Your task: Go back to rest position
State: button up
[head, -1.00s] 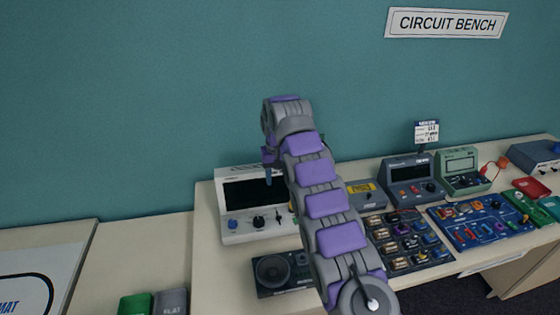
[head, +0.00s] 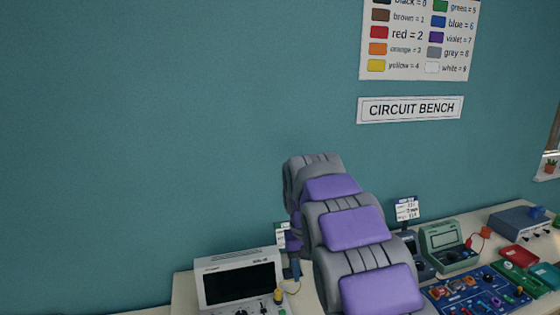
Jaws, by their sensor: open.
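My arm (head: 352,228), grey with purple pads, rises from the bottom centre of the head view and bends over at its top. My gripper (head: 294,268) hangs down at the left of the arm, beside the right edge of a white instrument with a dark screen (head: 238,284). Only a small bluish finger part of it shows. It is open, and I see nothing held in it. The arm hides part of the bench behind it.
The bench (head: 186,288) runs along the teal wall. A green meter (head: 446,246), a blue component board (head: 478,294), a red box (head: 518,257) and a blue-grey box (head: 522,224) stand at the right. A small card (head: 407,209) stands behind the arm. The upper left is bare wall.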

jog(key=s+d+f, duration=0.2)
jog(key=s, duration=1.1)
jog(key=s+d+f, duration=0.1)
jog(key=s+d, duration=0.2)
jog(key=s, duration=1)
jog(key=s+d+f+m+g+y, duration=0.1)
jog(key=s+d+f, duration=0.1)
jog(key=s, duration=1.1)
jog(key=shift+s+d+f, duration=0.15)
jog(key=shift+s+f, duration=0.2)
jog(key=shift+s, duration=0.05)
